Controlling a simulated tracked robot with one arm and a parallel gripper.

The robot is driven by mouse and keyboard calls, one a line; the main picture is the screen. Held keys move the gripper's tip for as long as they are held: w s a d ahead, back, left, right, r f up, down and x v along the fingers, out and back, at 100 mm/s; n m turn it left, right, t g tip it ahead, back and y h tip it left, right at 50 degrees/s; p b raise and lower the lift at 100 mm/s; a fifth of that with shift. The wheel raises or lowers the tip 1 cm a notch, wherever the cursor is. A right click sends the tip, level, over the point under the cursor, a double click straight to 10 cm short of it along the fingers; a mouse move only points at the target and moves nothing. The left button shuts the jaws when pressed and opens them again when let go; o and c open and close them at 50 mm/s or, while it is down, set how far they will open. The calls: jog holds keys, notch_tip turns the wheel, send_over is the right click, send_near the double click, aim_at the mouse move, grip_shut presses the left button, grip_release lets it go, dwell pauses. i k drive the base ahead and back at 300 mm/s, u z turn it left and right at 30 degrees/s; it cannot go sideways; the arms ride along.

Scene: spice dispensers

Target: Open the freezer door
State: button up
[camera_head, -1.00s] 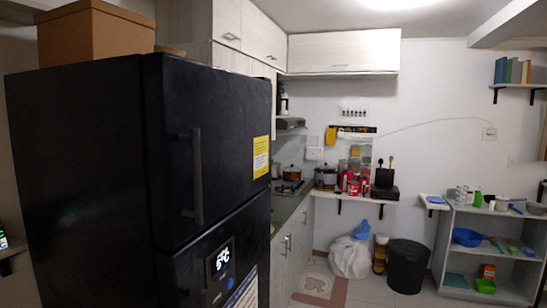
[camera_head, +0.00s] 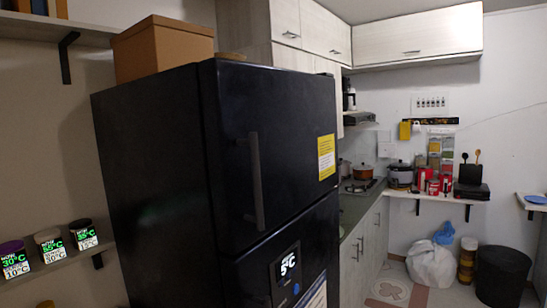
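A tall black fridge-freezer (camera_head: 160,170) stands left of centre. Its upper door (camera_head: 285,160) is shut, with a vertical dark handle (camera_head: 257,180) near the door's left edge and a yellow-and-white label (camera_head: 326,157) at right. The lower door (camera_head: 300,248) is also shut and carries a display reading 5°C (camera_head: 288,265). Which of the two is the freezer door is not marked legibly. My gripper is not in view.
A cardboard box (camera_head: 163,50) sits on top of the fridge. Cabinets (camera_head: 420,38) and a counter (camera_head: 352,212) lie beyond. A black bin (camera_head: 502,275) and white bag (camera_head: 432,265) stand on the floor.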

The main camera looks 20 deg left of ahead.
aim_at(271, 132)
jog(key=i, duration=0.85)
jog(key=u, duration=0.05)
